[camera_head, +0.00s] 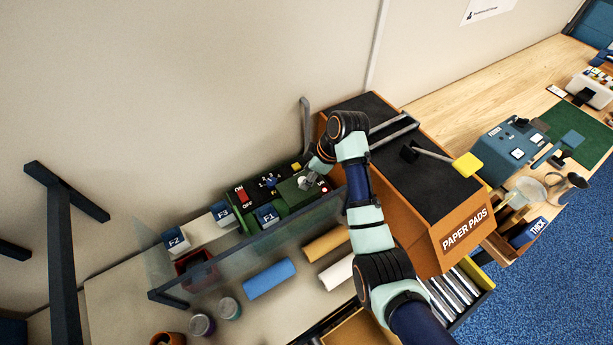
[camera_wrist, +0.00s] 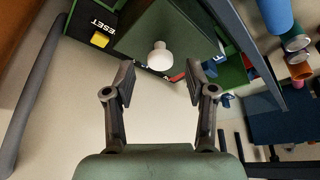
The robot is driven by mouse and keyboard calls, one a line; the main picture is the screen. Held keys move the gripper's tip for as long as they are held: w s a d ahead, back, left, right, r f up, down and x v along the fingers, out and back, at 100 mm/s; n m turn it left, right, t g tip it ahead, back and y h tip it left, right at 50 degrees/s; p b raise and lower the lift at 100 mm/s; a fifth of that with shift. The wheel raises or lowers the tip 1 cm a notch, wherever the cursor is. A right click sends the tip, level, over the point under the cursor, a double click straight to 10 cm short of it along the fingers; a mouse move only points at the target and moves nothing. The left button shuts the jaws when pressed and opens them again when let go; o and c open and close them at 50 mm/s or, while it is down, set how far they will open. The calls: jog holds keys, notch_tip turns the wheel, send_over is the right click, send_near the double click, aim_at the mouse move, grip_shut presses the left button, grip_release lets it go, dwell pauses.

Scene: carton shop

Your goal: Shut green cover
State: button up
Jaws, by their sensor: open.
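The green cover (camera_head: 290,196) is on the dark control panel (camera_head: 250,196) against the wall. In the wrist view the green cover (camera_wrist: 178,27) fills the top middle, with a white round knob (camera_wrist: 160,57) standing out from it. I cannot tell the cover's angle to the panel. My gripper (camera_head: 309,182) is at the cover's right end. In the wrist view my gripper (camera_wrist: 159,76) is open, with its fingertips apart on either side of and just below the knob. Nothing is held, and I cannot tell whether they touch the knob.
A clear guard (camera_head: 260,234) runs along the panel's front. A large brown box labelled PAPER PADS (camera_head: 440,222) stands close on the right. A red ON switch (camera_head: 241,194) and a yellow button (camera_wrist: 100,40) sit near the cover. Blue roll (camera_head: 269,279) lies in front.

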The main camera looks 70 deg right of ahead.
jog(key=shift+x, duration=1)
jog(key=shift+r, duration=0.1)
grip_shut()
